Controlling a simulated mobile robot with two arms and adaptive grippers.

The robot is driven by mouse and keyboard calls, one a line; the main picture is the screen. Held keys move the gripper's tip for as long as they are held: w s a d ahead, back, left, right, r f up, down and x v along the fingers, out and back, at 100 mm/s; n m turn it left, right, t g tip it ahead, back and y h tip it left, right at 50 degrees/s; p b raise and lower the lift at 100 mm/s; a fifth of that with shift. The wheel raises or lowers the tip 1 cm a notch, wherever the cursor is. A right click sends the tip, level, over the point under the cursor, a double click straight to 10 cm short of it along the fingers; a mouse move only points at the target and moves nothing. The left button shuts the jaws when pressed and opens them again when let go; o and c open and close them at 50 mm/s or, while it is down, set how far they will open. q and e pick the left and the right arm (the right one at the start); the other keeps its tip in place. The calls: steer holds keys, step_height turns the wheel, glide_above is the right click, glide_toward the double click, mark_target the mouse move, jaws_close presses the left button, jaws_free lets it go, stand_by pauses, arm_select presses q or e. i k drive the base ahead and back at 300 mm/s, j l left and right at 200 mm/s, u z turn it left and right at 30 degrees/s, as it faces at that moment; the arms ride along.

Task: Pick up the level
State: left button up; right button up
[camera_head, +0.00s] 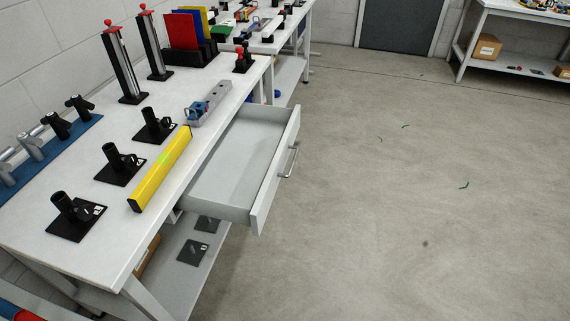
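A long yellow level (160,171) with a small green vial near its middle lies on the white workbench (75,231). It lies along the bench's right front edge, just left of the open drawer. Nothing is holding it. Neither my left gripper nor my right gripper shows in the head view.
The empty drawer (235,156) is pulled out to the right. Several black holders (120,165) stand left of the level, with a grey tool (208,103) beyond it. Two upright posts (122,62) stand at the back. The concrete floor (400,200) to the right is mostly clear.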

mark_target(144, 191)
steer(key=i+l, duration=0.1)
steer(key=i+l+u, duration=0.55)
steer(key=u, duration=0.2)
steer(key=i, duration=0.05)
